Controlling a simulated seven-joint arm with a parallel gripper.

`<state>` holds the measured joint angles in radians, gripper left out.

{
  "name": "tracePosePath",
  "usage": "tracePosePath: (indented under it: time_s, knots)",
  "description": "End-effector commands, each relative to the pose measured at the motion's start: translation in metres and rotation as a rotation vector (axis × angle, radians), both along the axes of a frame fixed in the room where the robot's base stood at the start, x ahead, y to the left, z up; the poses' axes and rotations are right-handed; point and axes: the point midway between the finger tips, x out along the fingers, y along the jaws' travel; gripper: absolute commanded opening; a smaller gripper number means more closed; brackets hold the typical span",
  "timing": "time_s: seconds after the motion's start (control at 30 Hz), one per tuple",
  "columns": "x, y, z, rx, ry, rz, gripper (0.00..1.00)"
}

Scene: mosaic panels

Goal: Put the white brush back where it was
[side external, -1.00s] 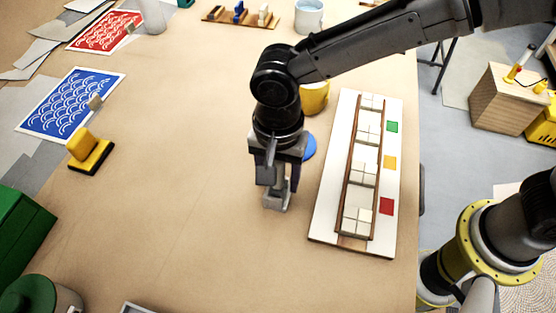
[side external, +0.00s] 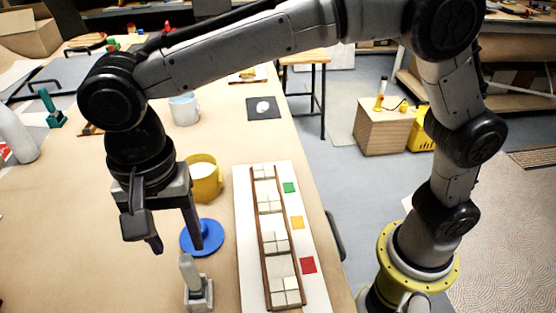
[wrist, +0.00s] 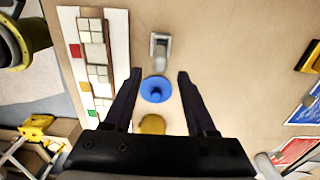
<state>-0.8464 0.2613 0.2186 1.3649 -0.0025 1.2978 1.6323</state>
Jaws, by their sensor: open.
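A pale grey-white brush (side external: 198,287) with an upright handle on a blocky base stands on the table left of the tile panel's near end. In the wrist view the brush (wrist: 160,50) lies beyond my fingertips, apart from them. My gripper (side external: 176,247) is open and empty, above and slightly left of the brush in the side view. Its spread fingers also show in the wrist view (wrist: 160,72), with nothing between the tips.
A blue disc with a knob (wrist: 156,90) and a yellow cup (side external: 207,180) stand close behind the brush. The long white panel (side external: 245,230) with tiles in a wooden frame lies right of it. A pale blue mug (side external: 184,108) stands farther back. Bare table lies to the left.

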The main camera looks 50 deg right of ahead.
Motion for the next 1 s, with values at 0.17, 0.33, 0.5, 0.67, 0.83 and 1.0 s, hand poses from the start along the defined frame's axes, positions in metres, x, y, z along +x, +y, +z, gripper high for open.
tracePosePath:
  time_s: [0.17,0.33,0.5,0.67,0.83,1.0]
  knots:
    - [0.005,-0.02,0.01,0.017,-0.017,0.025,0.57]
    - [0.009,-0.1,0.04,0.062,-0.094,0.148,0.57]
    - [-0.014,-0.196,0.058,0.066,-0.218,0.327,0.57]
    - [-0.056,-0.267,0.055,0.008,-0.337,0.495,0.57]
    - [-0.101,-0.313,0.036,-0.095,-0.426,0.648,0.57]
    - [-0.126,-0.33,0.019,-0.173,-0.46,0.741,0.57]
